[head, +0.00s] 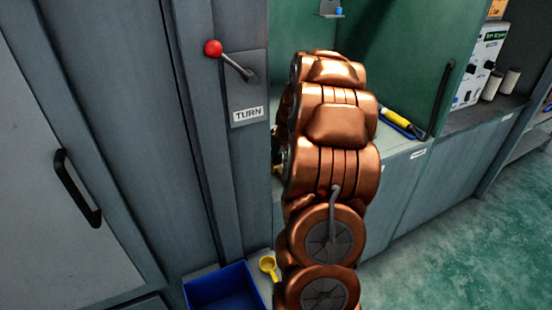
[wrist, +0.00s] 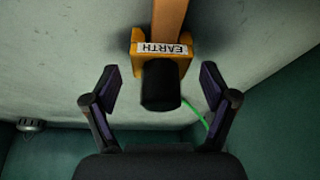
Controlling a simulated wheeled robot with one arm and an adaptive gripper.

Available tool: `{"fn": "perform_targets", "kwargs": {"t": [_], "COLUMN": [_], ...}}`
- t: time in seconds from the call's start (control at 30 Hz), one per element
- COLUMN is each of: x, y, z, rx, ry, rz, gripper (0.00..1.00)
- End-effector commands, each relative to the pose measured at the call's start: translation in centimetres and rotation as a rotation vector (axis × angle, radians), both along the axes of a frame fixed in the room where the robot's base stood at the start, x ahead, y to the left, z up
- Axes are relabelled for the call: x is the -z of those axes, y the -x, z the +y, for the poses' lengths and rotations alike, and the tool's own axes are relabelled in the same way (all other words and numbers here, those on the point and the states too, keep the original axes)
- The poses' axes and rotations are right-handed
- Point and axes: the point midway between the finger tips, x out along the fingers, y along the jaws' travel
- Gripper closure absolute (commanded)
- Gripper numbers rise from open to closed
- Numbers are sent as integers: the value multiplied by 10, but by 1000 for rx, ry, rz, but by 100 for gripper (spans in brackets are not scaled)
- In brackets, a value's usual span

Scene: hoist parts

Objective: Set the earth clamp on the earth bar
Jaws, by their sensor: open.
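The earth clamp (wrist: 183,65) shows in the wrist view with an orange body, an upside-down EARTH label, a black handle (wrist: 160,88) and a green wire (wrist: 196,116). An orange-brown bar (wrist: 170,15), seemingly the earth bar, runs from the top edge down to the clamp, between its two raised sides. The clamp appears to be against the bar; the exact contact is hidden. My gripper (wrist: 160,80) is open, one finger on each side of the black handle, with visible gaps. In the head view my copper-coloured arm hides the gripper, clamp and bar.
A red-knobbed lever (head: 213,48) with a TURN label stands left of my arm. A blue bin (head: 222,288) and a yellow scoop (head: 268,265) are below. A yellow tool (head: 397,117) lies on the counter at right. Green floor (head: 450,245) is clear at lower right.

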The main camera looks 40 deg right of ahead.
Motion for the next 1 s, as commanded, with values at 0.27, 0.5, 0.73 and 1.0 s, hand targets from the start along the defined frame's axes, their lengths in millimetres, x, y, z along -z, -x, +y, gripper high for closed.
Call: {"fn": "perform_targets", "kwargs": {"t": [0.27, 0.5, 0.73, 1.0], "x": [-10, -46, -84, -108], "y": [3, 18, 33, 44], "z": [0, 3, 6, 9], "rx": [-1, 1, 2, -1], "ry": [2, 4, 3, 0], "rz": [-2, -4, -4, 0], "gripper": [15, 15, 15, 15]}}
